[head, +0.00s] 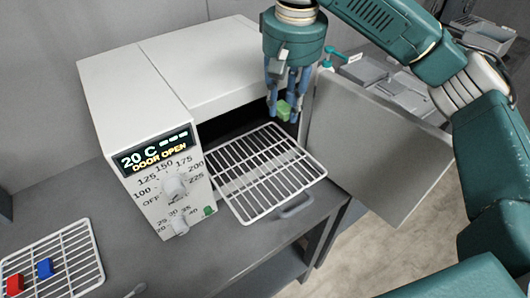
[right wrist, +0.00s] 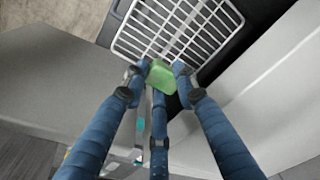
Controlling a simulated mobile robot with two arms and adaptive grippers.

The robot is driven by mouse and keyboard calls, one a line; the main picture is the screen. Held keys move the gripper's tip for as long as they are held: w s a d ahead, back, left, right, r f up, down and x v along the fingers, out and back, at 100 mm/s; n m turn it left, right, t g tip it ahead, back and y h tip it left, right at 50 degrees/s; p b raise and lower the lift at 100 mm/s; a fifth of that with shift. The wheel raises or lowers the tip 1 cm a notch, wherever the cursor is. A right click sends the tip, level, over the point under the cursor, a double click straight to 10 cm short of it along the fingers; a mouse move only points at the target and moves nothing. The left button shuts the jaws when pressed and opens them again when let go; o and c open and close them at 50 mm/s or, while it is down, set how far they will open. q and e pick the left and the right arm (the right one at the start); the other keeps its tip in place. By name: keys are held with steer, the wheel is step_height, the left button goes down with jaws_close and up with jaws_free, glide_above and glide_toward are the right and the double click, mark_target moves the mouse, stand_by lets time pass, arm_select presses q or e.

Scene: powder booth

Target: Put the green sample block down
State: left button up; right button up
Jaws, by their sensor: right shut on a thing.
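The green sample block (head: 283,110) is held between the blue fingers of my right gripper (head: 285,100). In the right wrist view the block (right wrist: 160,75) sits between the fingertips of the gripper (right wrist: 160,76), with the white wire rack beyond it. In the head view the block is at the oven opening, above the far right part of the pulled-out oven rack (head: 262,190). The block looks clear of the rack bars. My left gripper is not in view.
The white oven (head: 150,95) has its door (head: 375,150) swung open to the right; its display reads 20 C, DOOR OPEN. A second wire rack (head: 75,250) at lower left holds a blue block (head: 45,268) and a red block (head: 14,285).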

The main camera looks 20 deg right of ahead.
mark_target(285, 109)
steer(key=shift+w+a+r, duration=0.2)
steer(key=shift+w+r, duration=0.15)
steer(key=shift+w, duration=0.05)
steer(key=f, duration=0.3)
steer(key=f+p, duration=0.1)
steer(key=shift+s+d+f, duration=0.15)
steer(key=shift+s+f, duration=0.05)
steer(key=shift+s, duration=0.2)
step_height(285, 109, down, 10)
steer(key=shift+w+f+p, duration=0.15)
steer(key=shift+f+p, duration=0.1)
steer(key=shift+p, duration=0.6)
steer(key=shift+f, duration=0.25)
step_height(285, 109, down, 4)
steer(key=shift+r+p, duration=0.25)
steer(key=shift+p, duration=0.2)
jaws_close()
steer(key=shift+f, duration=0.25)
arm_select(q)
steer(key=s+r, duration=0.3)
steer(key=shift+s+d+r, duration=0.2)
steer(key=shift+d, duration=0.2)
